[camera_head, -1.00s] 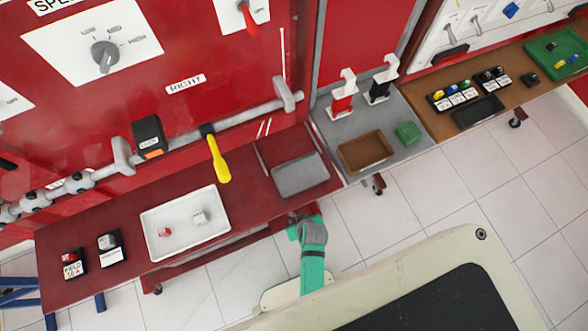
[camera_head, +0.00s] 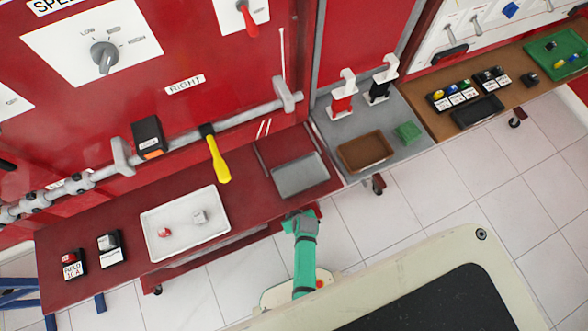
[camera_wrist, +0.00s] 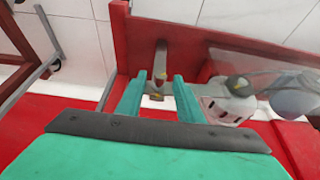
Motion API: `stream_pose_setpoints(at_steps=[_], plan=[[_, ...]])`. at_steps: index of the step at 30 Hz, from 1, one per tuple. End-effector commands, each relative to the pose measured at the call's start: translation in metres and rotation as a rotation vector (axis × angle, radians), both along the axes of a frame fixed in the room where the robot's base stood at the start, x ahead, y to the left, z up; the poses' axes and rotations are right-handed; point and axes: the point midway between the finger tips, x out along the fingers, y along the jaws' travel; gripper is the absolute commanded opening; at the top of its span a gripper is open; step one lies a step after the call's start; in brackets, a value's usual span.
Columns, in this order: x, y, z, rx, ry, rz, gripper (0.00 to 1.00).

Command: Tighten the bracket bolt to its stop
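In the wrist view my gripper (camera_wrist: 159,82) has its two teal fingers apart, with a visible gap between them. A narrow grey bracket (camera_wrist: 161,55) stands between and just beyond the fingertips. A small brass-coloured bolt head (camera_wrist: 160,76) shows on it, in line with the gap; I cannot tell whether a finger touches it. In the head view my gripper (camera_head: 300,214) is at the front edge of the red bench, its tips hidden or too small to read.
In the wrist view a pale slotted housing (camera_wrist: 222,106) and a round grey part sit close right of the fingers. A red frame wall (camera_wrist: 122,40) is close left. On the red bench are a white tray (camera_head: 155,245) and a grey tray (camera_head: 300,176).

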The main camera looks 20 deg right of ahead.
Motion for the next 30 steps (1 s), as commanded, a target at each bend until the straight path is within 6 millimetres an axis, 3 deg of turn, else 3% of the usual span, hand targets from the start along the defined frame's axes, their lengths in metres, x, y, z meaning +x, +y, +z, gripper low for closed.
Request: stream_pose_setpoints(at_steps=[6,11,22,30], plan=[[0.0002,0.0000,-0.0001,0.000,0.000,0.000,0.34],[0.0000,0.0001,-0.0001,0.000,0.000,0.000,0.00],[0.0008,-0.0013,0.0002,0.034,0.001,0.001,0.00],[0.0012,-0.0061,-0.0009,0.192,0.006,-0.001,0.00]])
